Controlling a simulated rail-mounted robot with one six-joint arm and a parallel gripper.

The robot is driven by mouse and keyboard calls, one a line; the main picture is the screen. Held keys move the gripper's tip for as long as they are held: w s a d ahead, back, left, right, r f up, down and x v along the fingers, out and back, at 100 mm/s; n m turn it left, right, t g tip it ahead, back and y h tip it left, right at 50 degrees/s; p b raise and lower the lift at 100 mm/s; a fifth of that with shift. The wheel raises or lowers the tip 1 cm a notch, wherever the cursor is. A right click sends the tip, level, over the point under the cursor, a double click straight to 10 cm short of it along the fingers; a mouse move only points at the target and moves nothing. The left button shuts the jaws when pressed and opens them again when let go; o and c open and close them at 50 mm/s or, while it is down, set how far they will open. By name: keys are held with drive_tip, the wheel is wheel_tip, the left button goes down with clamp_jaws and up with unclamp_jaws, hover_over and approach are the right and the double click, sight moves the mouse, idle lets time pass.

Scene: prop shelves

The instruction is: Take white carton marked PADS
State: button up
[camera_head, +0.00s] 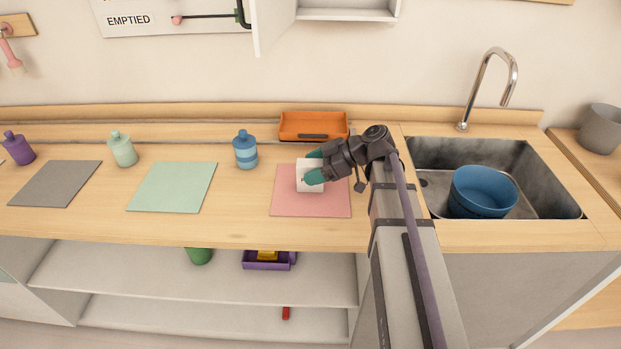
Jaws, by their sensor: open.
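A small white carton (307,187) stands on the pink mat (312,207) on the wooden counter. Any PADS marking on it is too small or hidden to read. My gripper (314,166) reaches in from the right, with its green fingertips at the carton, one toward the back and one toward the front. The fingers are open and cover part of the carton. I cannot tell whether they touch it.
An orange tray (300,125) sits behind the mat. A blue striped bottle (245,150) stands to its left, near a mint mat (172,188). A sink with a blue bowl (482,190) lies to the right. A shelf below holds a purple tray (266,265).

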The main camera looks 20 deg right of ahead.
drive_tip(key=c, duration=1)
